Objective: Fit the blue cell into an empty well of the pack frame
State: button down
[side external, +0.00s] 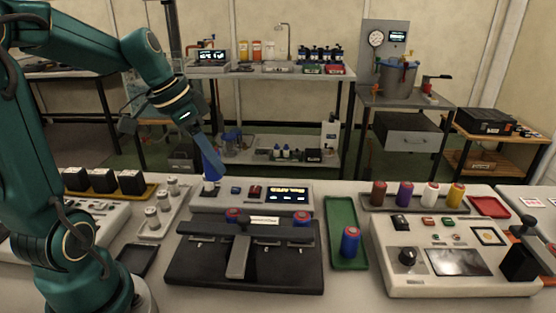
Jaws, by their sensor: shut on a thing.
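A blue cell (350,244) with a red top stands upright on the green tray (341,211), right of the dark fixture. The dark fixture (190,268), which looks like the pack frame, has a grey T-shaped bar across it. Two more red-topped blue cells, one at left (233,215) and one at right (301,220), show behind its bar. The wells are hidden from this side. My gripper (209,174) points down behind the fixture's left side, at a small white piece (210,187) by the console. It is shut; the grip itself is too small to see clearly.
A console with a lit display (288,195) stands behind the fixture. A rack of coloured cylinders (415,207) is at the back right, above a control box (455,285).

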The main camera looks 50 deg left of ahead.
jog(key=w+d+f, duration=0.1)
jog(key=d+f, duration=0.1)
jog(key=d, duration=0.1)
jog(key=w+d+f, duration=0.2)
jog(key=d, duration=0.1)
jog(key=w+d+f, duration=0.2)
jog(key=d, duration=0.2)
jog(key=shift+f, duration=2.35)
jog(key=shift+w+f, duration=0.1)
jog(key=shift+f, duration=0.05)
jog(key=c, duration=0.7)
grip_release()
jog(key=shift+c, duration=0.2)
jog(key=shift+r, duration=0.2)
jog(key=d+v, duration=0.1)
jog(key=v, duration=1)
jog(key=s+d+n+t, duration=0.1)
jog(key=s+n, duration=0.1)
jog(key=s, duration=0.8)
jog(key=shift+s+d+r+y, duration=0.25)
jog(key=shift+s+r+y, duration=0.05)
jog(key=shift+y, duration=0.1)
